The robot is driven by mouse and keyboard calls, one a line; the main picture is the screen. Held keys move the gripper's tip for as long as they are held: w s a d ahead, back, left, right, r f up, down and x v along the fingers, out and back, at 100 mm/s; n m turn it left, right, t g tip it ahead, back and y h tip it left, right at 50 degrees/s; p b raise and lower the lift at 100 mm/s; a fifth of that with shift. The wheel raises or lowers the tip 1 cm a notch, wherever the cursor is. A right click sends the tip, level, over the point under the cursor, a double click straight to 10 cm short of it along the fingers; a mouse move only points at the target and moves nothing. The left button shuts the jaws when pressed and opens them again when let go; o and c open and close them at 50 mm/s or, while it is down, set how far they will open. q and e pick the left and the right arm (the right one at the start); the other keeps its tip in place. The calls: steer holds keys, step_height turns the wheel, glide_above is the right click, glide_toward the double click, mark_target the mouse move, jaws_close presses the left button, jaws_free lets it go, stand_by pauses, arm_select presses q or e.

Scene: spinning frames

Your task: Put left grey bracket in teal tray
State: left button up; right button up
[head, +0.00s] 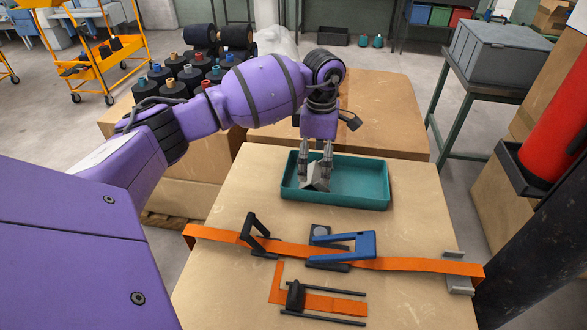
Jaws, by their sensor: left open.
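The teal tray (362,198) sits at the back of the cardboard-topped table. A grey bracket (316,184) is inside the left part of the tray, tilted, directly below my left gripper. My left gripper (316,168) points down into the tray with its fingers apart, close around the bracket's top. I cannot tell whether the fingertips touch it. Another grey bracket-like piece (459,285) lies at the right end of the orange strap. My right gripper is not in view.
An orange strap (415,265) crosses the table in front of the tray, with a blue-handled clamp (345,245) and a black frame (253,232) on it. A shorter orange piece with black rods (325,302) lies nearer. Black spools (190,76) stand behind left.

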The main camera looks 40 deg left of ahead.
mark_target(316, 173)
arm_select(q)
step_height(316, 173, up, 12)
steer(key=shift+r, duration=0.2)
